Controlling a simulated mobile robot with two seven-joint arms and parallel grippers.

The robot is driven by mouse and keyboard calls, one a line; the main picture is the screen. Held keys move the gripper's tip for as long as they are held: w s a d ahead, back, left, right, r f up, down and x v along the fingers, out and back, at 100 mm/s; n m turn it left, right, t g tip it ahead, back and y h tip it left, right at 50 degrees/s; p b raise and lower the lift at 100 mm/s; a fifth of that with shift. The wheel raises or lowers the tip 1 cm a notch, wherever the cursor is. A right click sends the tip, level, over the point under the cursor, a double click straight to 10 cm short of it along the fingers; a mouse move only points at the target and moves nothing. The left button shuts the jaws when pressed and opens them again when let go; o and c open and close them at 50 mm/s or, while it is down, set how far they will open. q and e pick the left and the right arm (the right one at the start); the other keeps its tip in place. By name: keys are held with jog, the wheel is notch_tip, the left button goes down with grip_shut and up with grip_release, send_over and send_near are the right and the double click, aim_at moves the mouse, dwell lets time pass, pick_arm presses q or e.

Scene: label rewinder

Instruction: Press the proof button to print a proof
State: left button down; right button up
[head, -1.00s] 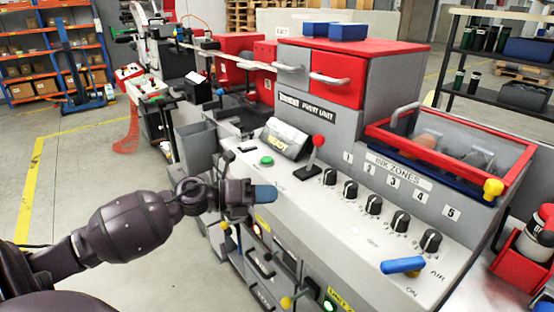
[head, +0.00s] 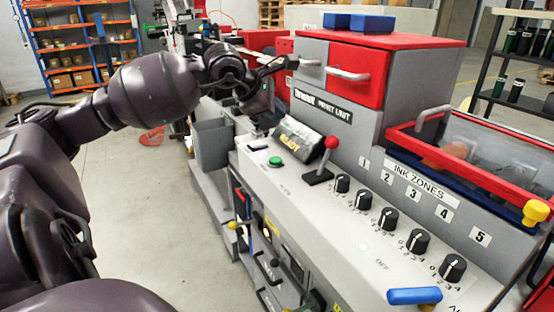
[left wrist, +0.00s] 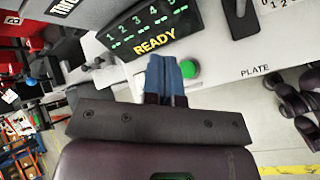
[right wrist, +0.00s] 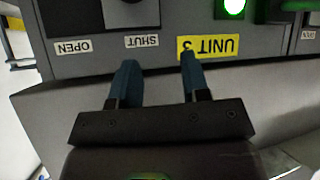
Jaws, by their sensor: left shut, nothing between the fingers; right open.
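A round green button (head: 275,162) sits on the light grey console top, left of the tilted display (head: 297,141) reading READY. No proof label can be read. In the left wrist view the green button (left wrist: 191,69) is just right of the blue fingertips, and the display (left wrist: 150,28) is beyond them. My left gripper (left wrist: 164,66) is shut and empty, apparently above the console; in the head view my arm and wrist mostly hide its fingers. My right gripper (right wrist: 159,62) is open and empty, facing the grey front panel with the yellow UNIT 3 label (right wrist: 208,47).
A red-knobbed lever (head: 331,143) stands right of the display. Several black ink knobs (head: 388,220) run along the console, with a blue handle (head: 415,296) at the near end. The red-topped print unit (head: 390,40) rises behind.

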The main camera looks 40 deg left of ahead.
pick_arm(q)
jog(key=b, duration=0.2)
send_over(276, 160)
notch_tip(276, 160, down, 7)
jog(key=shift+r, duration=0.1)
jog(key=shift+f+b, duration=0.4)
jog(key=shift+f, duration=0.6)
jog(key=shift+f, duration=0.2)
dwell(1.4)
jog(key=shift+f, duration=0.3)
